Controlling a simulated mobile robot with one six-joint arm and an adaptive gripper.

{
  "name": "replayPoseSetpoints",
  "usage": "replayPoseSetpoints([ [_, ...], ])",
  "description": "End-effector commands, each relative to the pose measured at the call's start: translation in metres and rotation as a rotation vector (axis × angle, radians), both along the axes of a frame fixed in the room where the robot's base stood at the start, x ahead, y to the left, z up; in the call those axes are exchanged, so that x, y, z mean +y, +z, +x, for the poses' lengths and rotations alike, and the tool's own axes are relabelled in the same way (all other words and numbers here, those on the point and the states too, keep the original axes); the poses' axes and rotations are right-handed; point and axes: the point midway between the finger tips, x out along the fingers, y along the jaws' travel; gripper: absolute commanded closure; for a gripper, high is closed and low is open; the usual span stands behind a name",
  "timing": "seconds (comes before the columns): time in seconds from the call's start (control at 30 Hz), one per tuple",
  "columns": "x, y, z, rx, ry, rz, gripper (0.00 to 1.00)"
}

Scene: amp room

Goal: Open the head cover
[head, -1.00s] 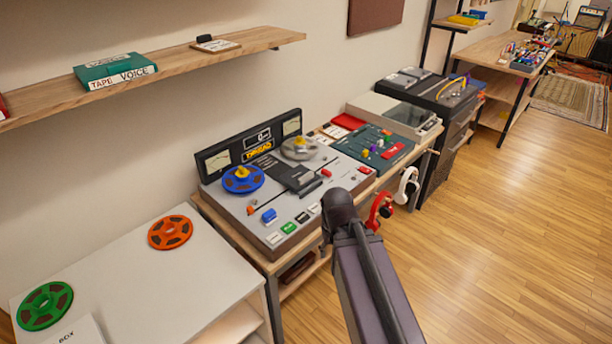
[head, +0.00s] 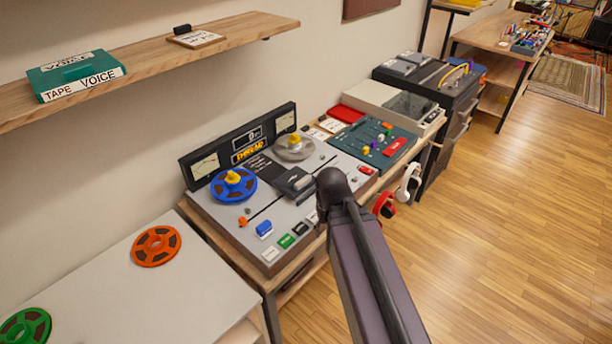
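The tape machine (head: 341,172) is a grey deck on a wooden bench, with a dark meter panel along its back. A blue reel (head: 217,190) sits on its left side and a grey reel (head: 294,153) on its right. The dark head cover (head: 289,184) is a small block in the middle of the deck, in front of and between the reels. It looks down over the deck, but its exact state is too small to tell. My arm reaches from the bottom, its dark joint just right of the cover. My gripper cannot be made out.
Coloured buttons (head: 286,241) line the deck's front edge. A white table (head: 190,285) with an orange reel (head: 156,246) is at left. A shelf (head: 215,55) hangs above. The floor at right is clear.

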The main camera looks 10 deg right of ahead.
Motion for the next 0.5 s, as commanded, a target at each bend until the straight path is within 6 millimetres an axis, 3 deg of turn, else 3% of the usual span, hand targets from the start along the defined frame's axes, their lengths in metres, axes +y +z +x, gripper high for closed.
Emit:
replayPoseSetpoints([
  [0.5, 0.0000, 0.0022, 0.0080, 0.000, -0.018, 0.000, 0.37],
])
